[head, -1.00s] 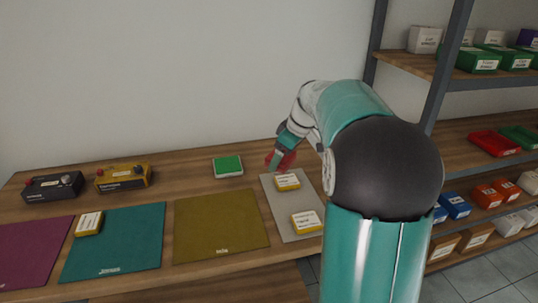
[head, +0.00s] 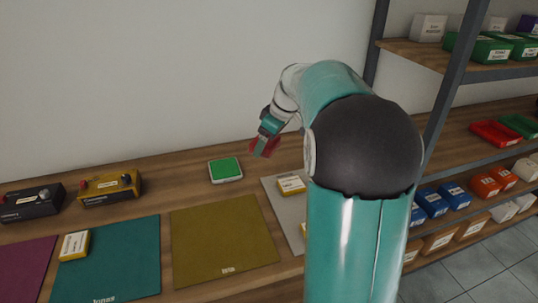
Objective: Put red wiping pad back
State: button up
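My gripper (head: 264,146) is at the end of my bent arm, above the back of the wooden table and right of the green pad. Red shows at its tip; I cannot tell whether this is a red wiping pad or the fingers themselves, nor whether the fingers are open. A green pad on a white base (head: 226,169) lies on the table, apart from my gripper. No separate red wiping pad shows on the visible tabletop. A red tray-like item (head: 496,133) is on the right shelf. My arm hides part of the table.
A grey mat (head: 283,205) with a yellow-and-white box (head: 291,184) is partly behind my arm. An olive mat (head: 222,240) is bare. A teal mat (head: 125,260) holds another box (head: 74,245). Black (head: 32,203) and yellow (head: 109,187) devices stand at left. A shelf post (head: 447,95) rises at right.

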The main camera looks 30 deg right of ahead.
jog(key=w+d+f, duration=0.4)
jog(key=w+d, duration=0.2)
jog(key=w, duration=0.1)
send_over(274, 157)
jog(key=f, duration=0.3)
jog(key=s+f, duration=0.1)
jog(key=f, duration=0.1)
jog(key=shift+a, duration=0.2)
jog(key=shift+w+d+f, duration=0.25)
jog(key=shift+w+f, duration=0.15)
jog(key=shift+f, duration=1.55)
jog(key=shift+f, duration=0.15)
jog(key=o, duration=1)
jog(key=shift+c, duration=0.2)
